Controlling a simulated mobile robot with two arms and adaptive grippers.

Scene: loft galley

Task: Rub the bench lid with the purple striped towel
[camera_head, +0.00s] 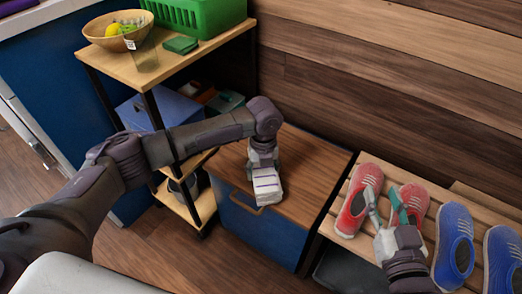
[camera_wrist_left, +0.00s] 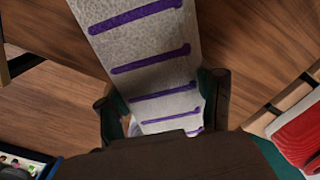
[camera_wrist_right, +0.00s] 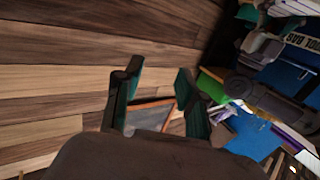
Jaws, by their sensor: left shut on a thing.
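The purple striped towel (camera_head: 267,186) is a white folded cloth with purple stripes. My left gripper (camera_head: 264,172) is shut on it, over the wooden top of the bench lid (camera_head: 305,165). In the left wrist view the towel (camera_wrist_left: 150,60) runs between the fingers of the left gripper (camera_wrist_left: 165,105), with the wood behind it. Whether the towel touches the lid is hard to tell. The lid tops a blue bench (camera_head: 262,228) with a handle at its front. My right gripper (camera_head: 386,205) is open and empty above the shoe rack; its spread fingers also show in the right wrist view (camera_wrist_right: 157,100).
A slatted rack with red shoes (camera_head: 358,200) and blue shoes (camera_head: 455,245) stands right of the bench. A shelf (camera_head: 185,65) on the left holds a fruit bowl (camera_head: 117,33), a green crate (camera_head: 200,12) and a blue box (camera_head: 160,108). A plank wall is behind.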

